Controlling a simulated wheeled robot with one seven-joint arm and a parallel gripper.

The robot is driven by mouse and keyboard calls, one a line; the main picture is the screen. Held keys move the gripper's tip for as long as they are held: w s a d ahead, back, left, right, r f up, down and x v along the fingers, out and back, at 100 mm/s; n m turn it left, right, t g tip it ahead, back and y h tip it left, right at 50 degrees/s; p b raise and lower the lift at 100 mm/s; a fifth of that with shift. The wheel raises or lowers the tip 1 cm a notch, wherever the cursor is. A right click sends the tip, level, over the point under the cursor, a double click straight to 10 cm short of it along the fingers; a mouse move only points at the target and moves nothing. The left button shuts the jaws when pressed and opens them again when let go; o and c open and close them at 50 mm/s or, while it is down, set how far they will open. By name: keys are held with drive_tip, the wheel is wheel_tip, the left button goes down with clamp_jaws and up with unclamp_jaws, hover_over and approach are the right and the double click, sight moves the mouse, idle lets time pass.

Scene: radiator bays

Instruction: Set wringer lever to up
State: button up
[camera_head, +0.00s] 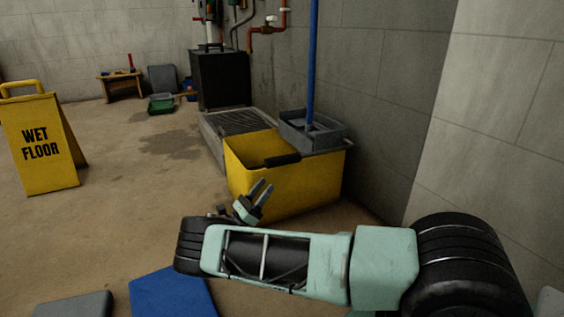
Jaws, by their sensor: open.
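The yellow mop bucket (300,187) stands on the floor beside the right wall. A grey wringer (325,137) sits on its back right rim, with a blue pole (312,60) rising out of it. A short black bar (282,160), which looks like the wringer lever's grip, lies nearly level across the bucket's near rim; I cannot tell for sure that it is the lever. My gripper (262,189) is open and empty, its two fingers pointing up. It shows in front of the bucket's near side, below the black bar and seemingly apart from it.
A yellow wet floor sign (40,143) stands at left. A floor grate (240,122) and a dark cabinet (220,78) lie behind the bucket. A blue mat (172,294) is at the front. The wall (385,100) is close on the right; the floor between sign and bucket is clear.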

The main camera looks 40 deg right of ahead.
sight(282, 159)
drive_tip(key=shift+t, duration=0.4)
drive_tip(key=p+x, duration=0.2)
drive_tip(key=x, duration=0.1)
drive_tip(key=p+x, duration=0.2)
drive_tip(key=x, duration=0.1)
drive_tip(key=p+x, duration=0.2)
drive_tip(key=x, duration=0.1)
drive_tip(key=shift+w+a+r+p, duration=0.15)
drive_tip(key=shift+r+p, duration=0.2)
drive_tip(key=shift+r, duration=0.2)
drive_tip(key=shift+d+r+n+p, duration=0.3)
drive_tip(key=shift+d+r+p, duration=0.15)
drive_tip(key=shift+d, duration=0.25)
clamp_jaws()
drive_tip(key=shift+r, duration=0.1)
